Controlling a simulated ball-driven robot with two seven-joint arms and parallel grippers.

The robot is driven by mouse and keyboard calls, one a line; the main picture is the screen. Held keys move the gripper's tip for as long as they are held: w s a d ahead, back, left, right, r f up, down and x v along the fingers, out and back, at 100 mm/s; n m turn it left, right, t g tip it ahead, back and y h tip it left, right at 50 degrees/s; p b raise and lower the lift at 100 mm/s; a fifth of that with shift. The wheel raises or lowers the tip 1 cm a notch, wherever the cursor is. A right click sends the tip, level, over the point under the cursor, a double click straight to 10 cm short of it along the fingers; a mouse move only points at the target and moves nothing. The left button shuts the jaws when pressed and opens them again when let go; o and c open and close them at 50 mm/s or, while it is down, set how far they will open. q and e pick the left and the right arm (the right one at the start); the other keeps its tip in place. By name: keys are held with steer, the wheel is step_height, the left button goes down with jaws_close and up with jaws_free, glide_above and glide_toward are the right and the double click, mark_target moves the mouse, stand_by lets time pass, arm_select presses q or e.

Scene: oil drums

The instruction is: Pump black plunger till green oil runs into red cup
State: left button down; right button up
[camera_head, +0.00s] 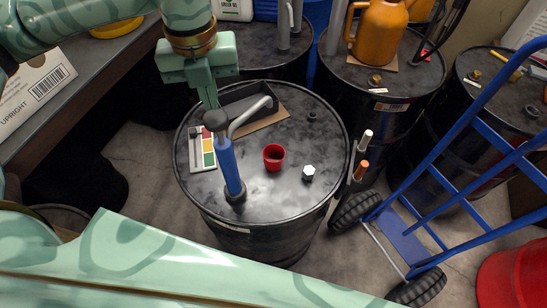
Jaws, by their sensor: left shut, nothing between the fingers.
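A blue hand pump (229,168) stands on the near black drum (300,205), tilted in the picture. Its black plunger knob (216,120) is at the top. A grey bent spout (250,115) reaches up and right from the pump. The red cup (274,157) stands upright on the drum lid, right of the pump. No green oil shows at the spout. My left gripper (208,100) is shut and empty, fingers down, just above and behind the knob; whether they touch is unclear. My right gripper is out of the picture.
A colour-marked card (203,150), a dark tray (247,97) and a white hexagonal cap (308,172) lie on the lid. A blue hand truck (440,175) stands right. More drums, one bearing an orange jug (380,35), stand behind. A bench is at left.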

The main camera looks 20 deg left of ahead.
mark_target(215, 116)
arm_select(q)
step_height(215, 116, down, 6)
steer(key=b, duration=0.5)
steer(key=shift+f, duration=0.2)
steer(key=shift+r, duration=0.1)
step_height(215, 116, up, 6)
steer(key=p, duration=0.4)
steer(key=shift+r, duration=0.15)
step_height(215, 116, up, 5)
steer(key=p, duration=0.3)
stand_by(0.5)
